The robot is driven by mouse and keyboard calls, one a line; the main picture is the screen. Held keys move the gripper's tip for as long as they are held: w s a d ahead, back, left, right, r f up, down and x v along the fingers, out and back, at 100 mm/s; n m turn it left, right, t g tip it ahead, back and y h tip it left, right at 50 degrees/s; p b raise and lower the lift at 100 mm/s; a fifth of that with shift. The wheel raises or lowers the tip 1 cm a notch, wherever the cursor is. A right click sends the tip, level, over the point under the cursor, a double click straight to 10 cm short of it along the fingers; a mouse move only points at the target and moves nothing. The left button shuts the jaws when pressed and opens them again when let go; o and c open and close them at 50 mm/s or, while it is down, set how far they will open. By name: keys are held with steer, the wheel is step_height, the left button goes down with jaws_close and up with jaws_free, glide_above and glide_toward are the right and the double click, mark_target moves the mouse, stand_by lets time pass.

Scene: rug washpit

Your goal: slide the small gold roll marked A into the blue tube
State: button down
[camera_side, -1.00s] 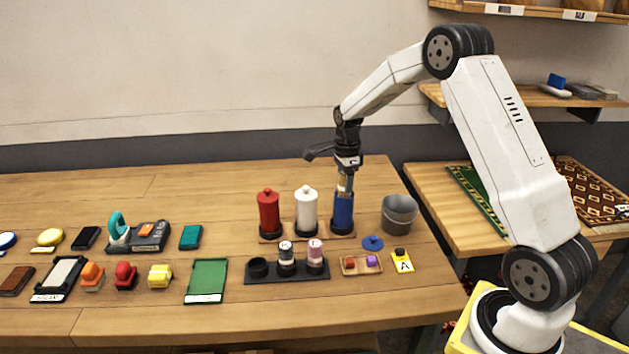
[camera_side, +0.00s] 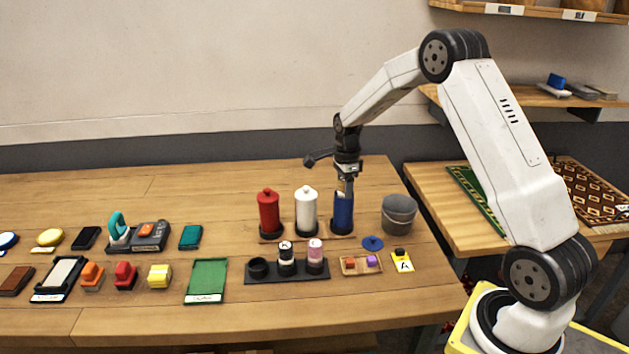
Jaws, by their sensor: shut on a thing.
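The blue tube (camera_side: 343,214) stands upright at the right end of a row of three, its lid off. My gripper (camera_side: 344,186) points straight down over its mouth and is shut on the small gold roll (camera_side: 341,191). Only a little of the roll shows between the fingers at the tube's rim; its lower part is hidden, seemingly inside the tube. The mark A on the roll cannot be made out. The blue lid (camera_side: 373,242) lies on the table in front of the tube.
A red canister (camera_side: 268,212) and a white canister (camera_side: 306,211) stand left of the tube. A grey bucket (camera_side: 398,215) stands close to its right. In front are a black rack (camera_side: 288,275) with two rolls, a small wooden tray (camera_side: 361,271) and a yellow A card (camera_side: 402,262).

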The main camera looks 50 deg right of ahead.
steer(key=shift+f, duration=0.15)
steer(key=shift+c, duration=1.2)
jaws_free()
steer(key=shift+o, duration=0.7)
steer(key=shift+s, duration=0.1)
steer(key=shift+a+f, duration=0.1)
steer(key=shift+f, duration=0.05)
steer(key=shift+r, duration=3.25)
